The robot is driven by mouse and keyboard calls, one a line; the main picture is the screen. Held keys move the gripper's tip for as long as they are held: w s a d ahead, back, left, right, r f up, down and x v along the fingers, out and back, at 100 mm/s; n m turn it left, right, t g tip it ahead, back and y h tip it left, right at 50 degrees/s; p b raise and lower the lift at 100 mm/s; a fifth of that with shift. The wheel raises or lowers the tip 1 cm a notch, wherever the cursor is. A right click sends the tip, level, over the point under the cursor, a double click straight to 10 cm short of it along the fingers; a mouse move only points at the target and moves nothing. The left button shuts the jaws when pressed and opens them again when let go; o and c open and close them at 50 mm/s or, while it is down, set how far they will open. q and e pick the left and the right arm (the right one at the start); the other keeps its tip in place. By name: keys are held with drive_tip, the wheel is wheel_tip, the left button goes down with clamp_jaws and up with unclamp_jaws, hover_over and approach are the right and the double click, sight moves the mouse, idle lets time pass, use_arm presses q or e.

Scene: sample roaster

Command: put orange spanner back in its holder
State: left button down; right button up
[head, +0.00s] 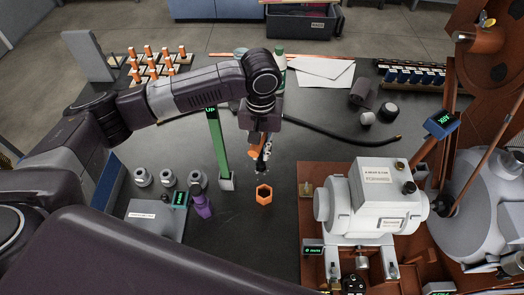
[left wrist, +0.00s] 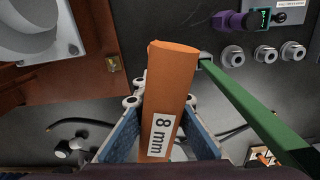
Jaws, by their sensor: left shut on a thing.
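My left gripper (head: 262,150) is shut on the orange spanner (left wrist: 165,95), whose flat face reads "8 mm" in the left wrist view. In the head view only a small orange part of the spanner (head: 254,152) shows beside the fingers, above the dark bench. An orange hexagonal ring (head: 264,194) shows just below the gripper; I cannot tell whether it is separate from the spanner. To the left are round grey sockets (head: 168,177), also in the left wrist view (left wrist: 265,53). My right gripper is not in view.
A tall green bar (head: 217,145) with a grey foot (head: 227,182) stands close left of the gripper. A white machine (head: 375,195) on a brown base is to the right. A black hose (head: 340,130) lies behind. Bare bench lies in front of the ring.

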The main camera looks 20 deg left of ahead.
use_arm(q)
wheel_tip(320, 180, down, 14)
drive_tip(key=w+n+p, duration=0.1)
drive_tip(key=w, duration=0.1)
drive_tip(key=shift+d+r, duration=0.15)
drive_tip(key=shift+d, duration=0.3)
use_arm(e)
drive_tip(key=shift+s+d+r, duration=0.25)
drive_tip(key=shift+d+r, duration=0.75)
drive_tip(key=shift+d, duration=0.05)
use_arm(q)
wheel_tip(320, 180, down, 7)
drive_tip(key=b, duration=0.3)
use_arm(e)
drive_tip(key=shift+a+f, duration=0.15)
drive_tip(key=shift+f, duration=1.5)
